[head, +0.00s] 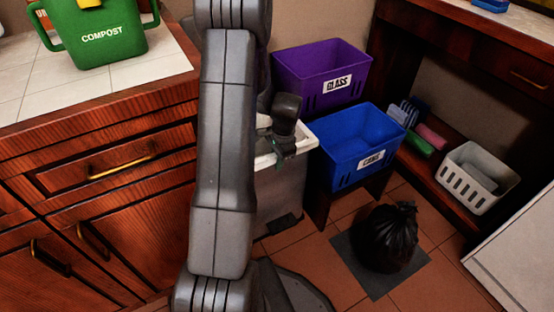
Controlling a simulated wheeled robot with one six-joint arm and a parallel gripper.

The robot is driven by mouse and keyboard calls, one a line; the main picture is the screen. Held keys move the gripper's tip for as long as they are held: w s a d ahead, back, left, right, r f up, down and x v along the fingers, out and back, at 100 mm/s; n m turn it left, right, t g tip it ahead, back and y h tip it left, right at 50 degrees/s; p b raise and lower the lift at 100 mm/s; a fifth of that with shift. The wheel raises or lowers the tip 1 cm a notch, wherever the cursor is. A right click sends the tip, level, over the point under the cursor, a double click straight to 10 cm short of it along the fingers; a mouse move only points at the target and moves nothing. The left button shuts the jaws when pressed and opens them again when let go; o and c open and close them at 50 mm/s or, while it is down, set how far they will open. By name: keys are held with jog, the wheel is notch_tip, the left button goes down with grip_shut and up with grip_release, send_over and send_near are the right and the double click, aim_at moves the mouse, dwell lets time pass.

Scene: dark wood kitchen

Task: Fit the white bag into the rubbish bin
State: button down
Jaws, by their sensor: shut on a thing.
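The rubbish bin (280,195) is a grey, upright bin at the middle, partly hidden behind my arm. A white band, which looks like the edge of the white bag (305,137), shows along its top on the right. I cannot tell how much of the bag is inside or how far it goes round the rim. My gripper (282,150) is at the bin's top, pointing down, and shut on the white bag. Its fingertips are small and dark here, and the held part of the bag is hardly visible. My arm hides the left side of the bin.
A purple glass crate (325,75) and a blue cans crate (358,145) stand right of the bin. A tied black bag (386,238) sits on a dark mat (362,274) on the floor. A green compost bucket (100,38) stands on the left counter. A white basket (474,176) is at right.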

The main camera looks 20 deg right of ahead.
jog(key=c, duration=1.2)
grip_release()
jog(key=shift+c, duration=0.2)
jog(key=r+p, duration=0.1)
jog(key=r, duration=0.3)
jog(key=d+r+p, duration=0.1)
jog(key=r+p, duration=0.1)
jog(key=r, duration=0.2)
jog(key=r+p, duration=0.1)
jog(key=r, duration=0.3)
jog(key=shift+s+d+r, duration=0.25)
jog(key=shift+s, duration=0.1)
jog(key=shift+f, duration=0.15)
jog(key=f+b, duration=0.1)
jog(key=f, duration=0.3)
jog(key=a+f+b, duration=0.1)
jog(key=f+b, duration=0.1)
jog(key=f, duration=0.2)
jog(key=f+b, duration=0.1)
jog(key=f, duration=0.4)
jog(key=shift+w+a, duration=0.3)
jog(key=shift+r+p, duration=0.65)
jog(key=shift+r, duration=1.3)
